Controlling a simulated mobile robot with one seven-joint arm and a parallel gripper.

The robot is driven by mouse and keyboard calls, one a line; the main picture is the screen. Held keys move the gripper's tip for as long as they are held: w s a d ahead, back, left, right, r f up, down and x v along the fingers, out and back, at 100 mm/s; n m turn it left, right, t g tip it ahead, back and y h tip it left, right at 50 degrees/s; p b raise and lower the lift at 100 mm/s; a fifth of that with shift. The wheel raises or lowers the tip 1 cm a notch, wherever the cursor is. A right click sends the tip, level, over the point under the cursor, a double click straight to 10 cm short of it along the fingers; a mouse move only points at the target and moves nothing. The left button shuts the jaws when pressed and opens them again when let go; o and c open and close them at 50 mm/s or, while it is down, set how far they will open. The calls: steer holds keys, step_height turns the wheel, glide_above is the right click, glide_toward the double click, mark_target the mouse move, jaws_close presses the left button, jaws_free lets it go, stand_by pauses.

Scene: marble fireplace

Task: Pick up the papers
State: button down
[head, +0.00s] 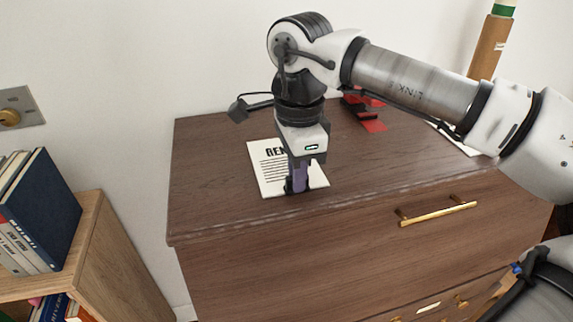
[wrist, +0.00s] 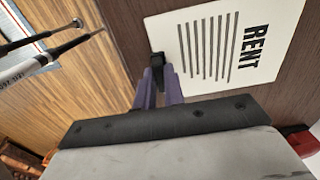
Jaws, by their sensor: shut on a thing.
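The papers (head: 268,178) are a white sheet or thin stack with dark printed lines and a bold heading, lying on the brown wooden dresser top near its front edge. In the wrist view the papers (wrist: 215,50) show the heading "RENT". My gripper (head: 297,188) points down over the front part of the papers and hides some of them. In the wrist view my gripper (wrist: 158,62) has its fingertips together at the edge of the papers. The fingers are shut on that edge. The papers look flat against the dresser top.
The dresser top (head: 210,190) is clear to the left of the papers. A red and black object (head: 372,122) lies behind, to the right. A low bookshelf (head: 115,265) with several books stands at the left. A brass drawer handle (head: 438,214) sticks out in front.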

steer(key=shift+r, duration=0.1)
step_height(320, 180, up, 20)
steer(key=p, duration=0.4)
steer(key=shift+f, duration=0.2)
